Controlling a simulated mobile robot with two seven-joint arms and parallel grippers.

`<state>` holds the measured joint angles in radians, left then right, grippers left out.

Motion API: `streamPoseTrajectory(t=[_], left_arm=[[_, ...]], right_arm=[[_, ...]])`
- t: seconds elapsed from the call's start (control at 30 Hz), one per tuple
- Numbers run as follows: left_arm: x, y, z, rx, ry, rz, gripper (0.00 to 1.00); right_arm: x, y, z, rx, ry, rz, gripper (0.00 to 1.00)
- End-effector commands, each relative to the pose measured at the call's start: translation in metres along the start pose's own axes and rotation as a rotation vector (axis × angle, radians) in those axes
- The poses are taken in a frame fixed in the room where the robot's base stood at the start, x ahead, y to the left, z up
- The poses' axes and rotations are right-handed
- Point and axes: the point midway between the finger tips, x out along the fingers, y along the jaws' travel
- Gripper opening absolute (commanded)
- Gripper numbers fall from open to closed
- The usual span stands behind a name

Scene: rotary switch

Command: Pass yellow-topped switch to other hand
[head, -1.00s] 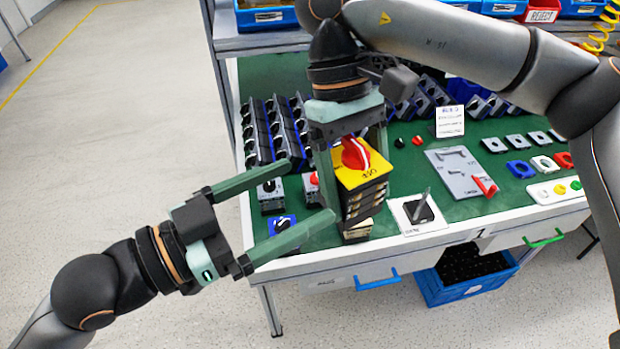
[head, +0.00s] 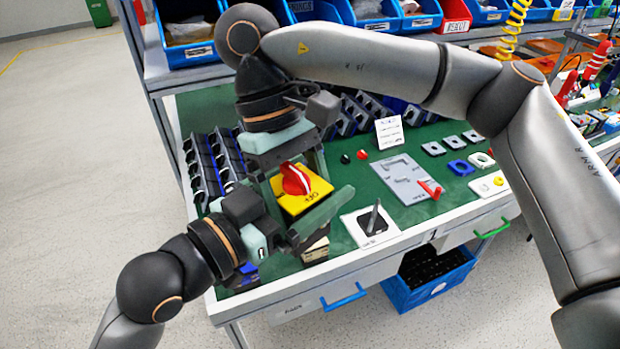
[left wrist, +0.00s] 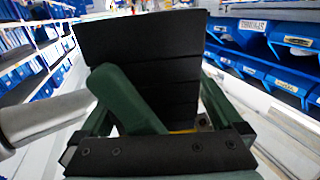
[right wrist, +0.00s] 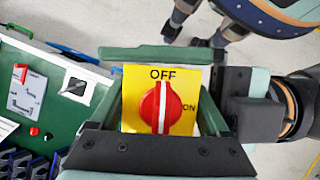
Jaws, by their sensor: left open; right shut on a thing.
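The yellow-topped switch (head: 312,196) has a red knob with a white stripe and a dark stacked body. It is held above the bench's front edge, yellow face towards the head camera. My right gripper (head: 292,178) is shut on it from the far side; the right wrist view shows the yellow plate (right wrist: 190,85) between its fingers. My left gripper (head: 318,184) is open and has come in from the left, close against the switch. In the left wrist view the black body (left wrist: 145,50) stands between its fingers, partly hidden by a green finger. I cannot tell whether the left fingers touch it.
The green bench (head: 345,262) carries a white plate with a black lever (head: 374,222), a grey panel (head: 405,178) and racks of switches (head: 205,165). Blue bins (head: 360,12) line the back shelf. A blue crate (head: 430,290) stands under the bench. Floor at left is clear.

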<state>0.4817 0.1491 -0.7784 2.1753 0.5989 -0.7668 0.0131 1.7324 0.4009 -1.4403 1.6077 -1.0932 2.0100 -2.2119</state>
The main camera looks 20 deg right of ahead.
Motion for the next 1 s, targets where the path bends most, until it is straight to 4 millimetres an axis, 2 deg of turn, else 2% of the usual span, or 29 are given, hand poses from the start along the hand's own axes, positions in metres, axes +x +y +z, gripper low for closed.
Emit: streamPoseTrajectory(t=[0.27, 1.0], left_arm=[[0.0015, 0.0002, -0.0002, 0.0, 0.0, 0.0, 1.0], [0.0008, -0.0048, 0.0001, 0.004, 0.0, -0.012, 0.18]], right_arm=[[-0.0005, -0.0001, 0.0001, 0.0, 0.001, 0.0, 0.06], [0.0003, 0.0003, 0.0016, -0.001, -0.006, 0.002, 0.06]])
